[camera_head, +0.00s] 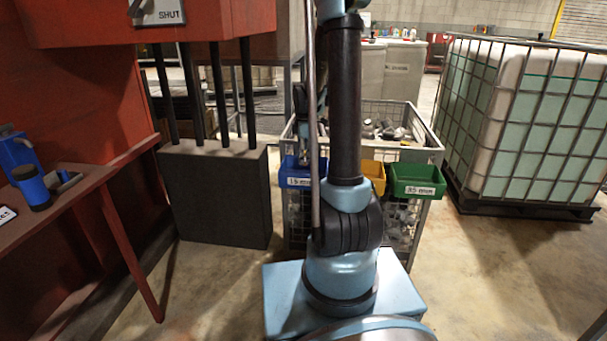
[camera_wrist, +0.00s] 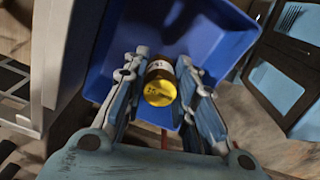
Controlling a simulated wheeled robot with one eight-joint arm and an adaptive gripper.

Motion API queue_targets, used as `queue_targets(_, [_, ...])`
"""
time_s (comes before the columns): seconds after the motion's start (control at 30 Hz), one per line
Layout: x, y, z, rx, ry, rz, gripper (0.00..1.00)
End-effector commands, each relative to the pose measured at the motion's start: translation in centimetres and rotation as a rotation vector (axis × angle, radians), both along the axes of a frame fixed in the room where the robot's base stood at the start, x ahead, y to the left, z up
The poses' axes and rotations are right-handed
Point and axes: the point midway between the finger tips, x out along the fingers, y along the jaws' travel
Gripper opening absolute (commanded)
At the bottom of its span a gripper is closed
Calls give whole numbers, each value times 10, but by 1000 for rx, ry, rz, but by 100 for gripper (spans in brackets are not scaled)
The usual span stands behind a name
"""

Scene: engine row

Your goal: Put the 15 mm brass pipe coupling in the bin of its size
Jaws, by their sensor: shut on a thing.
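The brass pipe coupling (camera_wrist: 160,86) is a short cylinder with a white label and a yellow end, in the middle of the wrist view. My gripper (camera_wrist: 161,70) is shut on it, one finger on each side. The blue bin (camera_wrist: 212,38) lies beyond the coupling and fingers in that view; I cannot tell the height between them. In the head view the blue bin (camera_head: 295,172) hangs on the front of a wire cage and its label reads 15 mm. My arm hides its right part and most of my gripper there.
A yellow bin (camera_head: 374,178) and a green bin (camera_head: 417,180) labelled 35 mm hang to the right on the wire cage (camera_head: 437,158). A dark block (camera_head: 214,200) with upright bars stands left of it. A caged white tank (camera_head: 530,120) stands at right, with bare floor before it.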

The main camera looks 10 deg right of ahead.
Motion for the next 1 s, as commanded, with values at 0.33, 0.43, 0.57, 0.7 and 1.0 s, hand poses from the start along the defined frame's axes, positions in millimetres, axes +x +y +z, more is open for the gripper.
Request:
queue_targets(0.33, [0,0,-32,0,0,0,0])
queue_targets(0.43, [1,0,-45,0,0,-1,0])
queue_targets(0.57, [1,-1,-60,0,0,-2,0])
queue_targets(0.7, [0,-2,-67,0,0,-2,0])
queue_targets(1.0, [0,-2,-69,0,0,-3,0])
